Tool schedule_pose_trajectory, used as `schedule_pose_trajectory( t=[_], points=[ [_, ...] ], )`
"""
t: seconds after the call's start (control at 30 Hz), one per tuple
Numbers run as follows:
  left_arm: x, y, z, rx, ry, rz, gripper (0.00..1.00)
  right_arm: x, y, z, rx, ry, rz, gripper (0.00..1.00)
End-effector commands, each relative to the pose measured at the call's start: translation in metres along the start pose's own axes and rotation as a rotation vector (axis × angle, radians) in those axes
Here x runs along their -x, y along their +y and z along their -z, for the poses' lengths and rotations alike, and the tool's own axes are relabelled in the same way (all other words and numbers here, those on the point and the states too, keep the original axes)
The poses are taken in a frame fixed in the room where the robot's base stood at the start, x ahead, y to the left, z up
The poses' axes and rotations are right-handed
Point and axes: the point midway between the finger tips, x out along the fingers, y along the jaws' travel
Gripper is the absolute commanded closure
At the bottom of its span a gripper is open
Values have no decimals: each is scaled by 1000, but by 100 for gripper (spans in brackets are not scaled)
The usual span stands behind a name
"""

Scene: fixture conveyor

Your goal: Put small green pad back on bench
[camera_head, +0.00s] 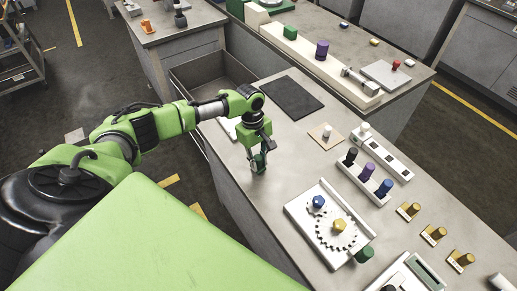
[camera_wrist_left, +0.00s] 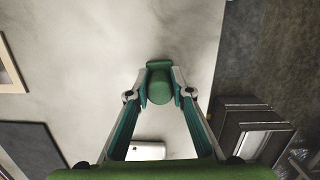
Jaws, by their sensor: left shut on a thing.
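My left gripper (camera_head: 259,165) is over the near left part of the grey bench (camera_head: 262,205), pointing down. In the left wrist view, the fingertips (camera_wrist_left: 160,92) are closed on a small green piece with a rounded front, the small green pad (camera_wrist_left: 159,91). In the head view the fingers mostly hide it, and I cannot tell whether it touches the bench top. Bare bench (camera_wrist_left: 90,50) surrounds it in the wrist view. My right gripper is not in view.
A dark mat (camera_head: 291,97) and a white flat piece (camera_head: 230,128) lie behind the gripper. An open grey bin (camera_head: 211,72) adjoins the bench. Bare bench lies around the gripper.

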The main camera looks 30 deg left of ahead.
Motion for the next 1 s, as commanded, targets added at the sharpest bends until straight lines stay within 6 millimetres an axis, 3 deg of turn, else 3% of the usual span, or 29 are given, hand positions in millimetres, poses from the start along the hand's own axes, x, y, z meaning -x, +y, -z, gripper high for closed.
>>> schedule_pose_trajectory(
  t=[0.47,0.5,0.57,1.0],
  points=[
    [-8,0,1,1,0,0,97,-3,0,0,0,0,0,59],
    [-7,0,1,1,0,0,72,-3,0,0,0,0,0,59],
    [-7,0,1,1,0,0,60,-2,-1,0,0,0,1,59],
    [1,0,1,0,0,-1,60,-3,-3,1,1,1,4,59]
  ],
)
